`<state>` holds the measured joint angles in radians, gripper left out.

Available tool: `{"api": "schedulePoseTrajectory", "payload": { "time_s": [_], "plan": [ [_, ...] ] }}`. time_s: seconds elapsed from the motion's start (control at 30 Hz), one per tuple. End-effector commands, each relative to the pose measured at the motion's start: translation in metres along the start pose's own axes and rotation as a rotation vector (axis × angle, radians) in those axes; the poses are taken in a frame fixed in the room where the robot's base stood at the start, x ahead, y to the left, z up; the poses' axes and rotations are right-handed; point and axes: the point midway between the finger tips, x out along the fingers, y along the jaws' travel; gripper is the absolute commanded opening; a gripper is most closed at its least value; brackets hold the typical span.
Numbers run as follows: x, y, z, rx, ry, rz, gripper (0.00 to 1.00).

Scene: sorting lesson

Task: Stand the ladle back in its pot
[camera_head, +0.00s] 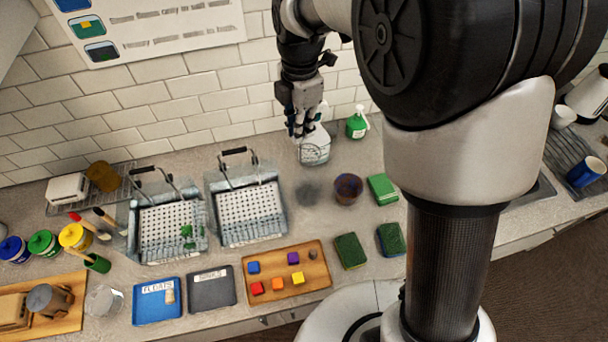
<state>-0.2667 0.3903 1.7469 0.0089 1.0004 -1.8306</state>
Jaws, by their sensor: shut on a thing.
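My gripper (300,130) is at the back of the counter, near the tiled wall, pointing down. It is shut on a pale, see-through bottle-like thing (315,150), whose top is partly hidden by the fingers. A dark round shadow lies on the counter below and in front of it, so it seems held above the surface. I cannot make out a ladle. A small dark reddish-brown pot (348,188) stands on the counter to the right of the shadow; I cannot tell what is inside it.
A wooden tray of coloured cubes (312,255), blue tray (150,306), dark tray (210,289) and sponges (350,251) lie in front.

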Motion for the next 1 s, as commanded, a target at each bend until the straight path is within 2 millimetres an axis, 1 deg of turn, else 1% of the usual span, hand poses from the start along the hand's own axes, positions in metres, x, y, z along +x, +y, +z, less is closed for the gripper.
{"api": "schedulePoseTrajectory", "payload": {
  "time_s": [0.03,0.1,0.3,0.4,0.53,0.77,1.0],
  "plan": [
    [0.015,-0.002,0.0,0.0,0.002,-0.007,0.0],
    [0.034,-0.002,0.0,0.0,0.002,-0.008,0.0],
    [0.089,-0.002,0.0,0.001,0.002,-0.007,0.0],
    [0.113,-0.002,0.0,0.001,0.002,-0.007,0.0],
    [0.133,-0.002,0.001,0.001,0.001,-0.003,0.0],
    [0.149,-0.002,0.001,0.001,0.001,-0.003,0.0],
    [0.183,-0.002,0.001,0.001,0.001,-0.004,0.0]
  ]
}}
